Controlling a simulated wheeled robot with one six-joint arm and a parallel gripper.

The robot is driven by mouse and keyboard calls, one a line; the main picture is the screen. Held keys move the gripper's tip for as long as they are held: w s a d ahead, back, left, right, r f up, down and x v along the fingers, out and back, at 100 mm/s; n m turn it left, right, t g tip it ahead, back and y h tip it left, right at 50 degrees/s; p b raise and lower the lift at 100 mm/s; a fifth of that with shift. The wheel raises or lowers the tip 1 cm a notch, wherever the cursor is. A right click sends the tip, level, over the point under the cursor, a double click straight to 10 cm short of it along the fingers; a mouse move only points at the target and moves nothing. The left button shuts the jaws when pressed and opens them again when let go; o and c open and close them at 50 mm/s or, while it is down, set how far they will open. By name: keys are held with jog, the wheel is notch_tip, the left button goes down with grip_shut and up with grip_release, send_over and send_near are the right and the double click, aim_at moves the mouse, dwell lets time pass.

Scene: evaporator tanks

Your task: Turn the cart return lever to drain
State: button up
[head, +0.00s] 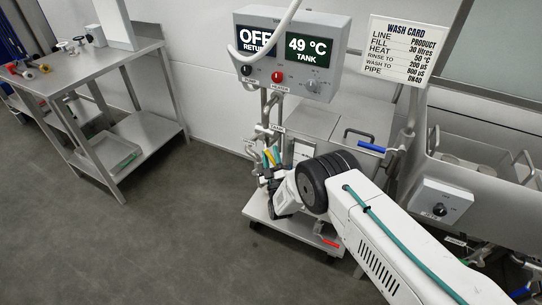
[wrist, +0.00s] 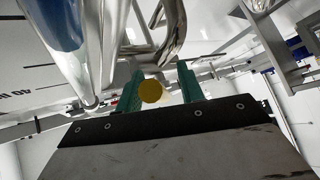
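The steel cart (head: 262,214) stands on casters in the middle of the head view, with pipes at its left front. My gripper (head: 270,157) is at these pipes, partly hidden by my own wrist. In the wrist view its two green fingers (wrist: 160,90) stand apart. A round yellow end (wrist: 151,91) shows between them, close to the left finger, with a gap on the right. A small yellow part also shows at the gripper in the head view. I cannot tell whether this is the return lever, or which way it points.
A control box (head: 320,25) above the cart reads OFF RETURN and 49 °C TANK. A blue-handled valve (head: 370,147) is to the right and a red handle (head: 331,243) sits low on the cart. A steel table (head: 100,95) stands left. The floor (head: 140,245) is clear.

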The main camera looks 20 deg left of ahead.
jog(key=shift+d+f, duration=0.1)
jog(key=v, duration=0.7)
jog(key=shift+s, duration=0.3)
jog(key=shift+d+f, duration=0.1)
